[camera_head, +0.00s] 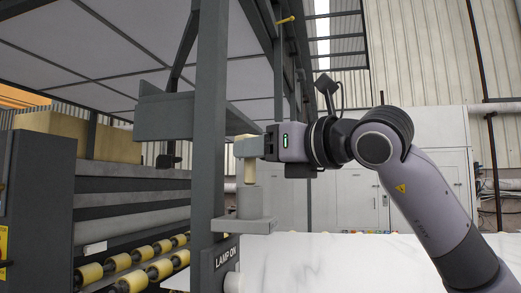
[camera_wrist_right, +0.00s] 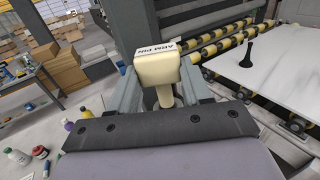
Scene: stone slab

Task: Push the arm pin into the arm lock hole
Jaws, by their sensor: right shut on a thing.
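My right gripper (camera_head: 247,147) is shut on the cream arm pin (camera_head: 250,172), whose shaft hangs upright below the fingers. In the right wrist view the pin's block-shaped head (camera_wrist_right: 158,70), labelled "ARM PIN", sits between the two grey fingers of the gripper (camera_wrist_right: 164,88). Below the pin in the head view, a grey upright socket (camera_head: 249,205) stands on a bracket (camera_head: 243,225) beside the grey post; it looks like the arm lock. The pin's lower end appears right at the socket's top; I cannot tell whether it is inside. The hole itself is hidden. My left gripper is not in view.
The grey post (camera_head: 212,120) and a horizontal grey beam (camera_head: 165,115) stand close left of my right gripper. A white marble slab (camera_head: 320,262) lies below, right of the bracket. Yellow rollers (camera_head: 130,283) are at lower left. A black cone-like object (camera_wrist_right: 249,52) stands on the slab.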

